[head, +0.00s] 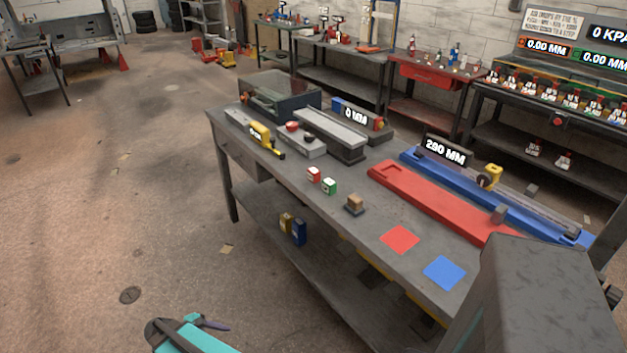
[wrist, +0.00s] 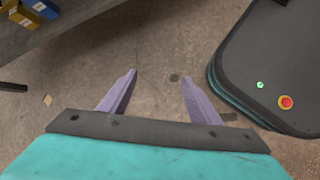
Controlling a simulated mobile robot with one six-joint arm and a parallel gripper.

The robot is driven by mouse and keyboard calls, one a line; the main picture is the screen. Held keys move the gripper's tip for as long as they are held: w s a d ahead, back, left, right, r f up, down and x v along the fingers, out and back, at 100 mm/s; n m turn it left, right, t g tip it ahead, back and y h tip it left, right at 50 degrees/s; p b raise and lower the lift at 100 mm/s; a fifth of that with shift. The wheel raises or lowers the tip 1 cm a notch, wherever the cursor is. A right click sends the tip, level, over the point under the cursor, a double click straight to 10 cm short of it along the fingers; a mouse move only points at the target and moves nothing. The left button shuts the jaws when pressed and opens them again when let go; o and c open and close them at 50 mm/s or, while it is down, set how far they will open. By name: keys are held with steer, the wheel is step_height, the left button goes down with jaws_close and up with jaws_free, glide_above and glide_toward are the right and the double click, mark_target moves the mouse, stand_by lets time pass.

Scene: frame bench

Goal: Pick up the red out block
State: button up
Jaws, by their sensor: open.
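A small red block (head: 314,174) with a white label stands on the grey workbench (head: 290,205), beside a similar green block (head: 329,186); the label is too small to read. The red block does not show in the wrist view. My gripper (wrist: 158,80) is open and empty, with its purple fingers apart above bare floor. In the head view my gripper (head: 207,323) is at the bottom edge, low and well away from the red block, off the bench's near side.
A tan block on a dark base (head: 354,204), a red square (head: 400,240) and a blue square (head: 444,273) are on the bench. A long red tray (head: 440,203) lies behind. Yellow (head: 286,222) and blue (head: 299,232) blocks stand on the lower shelf.

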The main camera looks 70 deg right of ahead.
steer(key=w+d+r+n+h, duration=0.15)
steer(key=d+r, duration=0.25)
steer(key=d, duration=0.4)
steer(key=w+d+r+n+h, duration=0.1)
steer(key=d+r+h, duration=0.15)
steer(key=d, duration=0.45)
steer(key=n+g+h+b, duration=0.3)
steer(key=n+g+h, duration=0.1)
steer(key=g+h, duration=0.1)
glide_toward(310, 172)
steer(key=v, duration=0.3)
steer(key=shift+w+d+f, duration=0.1)
steer(key=shift+d+f, duration=0.2)
steer(key=shift+f, duration=0.3)
steer(key=shift+m, duration=0.25)
steer(key=shift+p+x, duration=1.1)
steer(key=shift+x, duration=3.15)
steer(key=shift+d+r, duration=0.15)
steer(key=shift+r, duration=0.1)
steer(key=shift+s+d+r, duration=0.1)
steer(key=shift+s+d, duration=0.1)
steer(key=shift+s, duration=0.05)
steer(key=shift+p+x, duration=1)
steer(key=shift+x, duration=1.2)
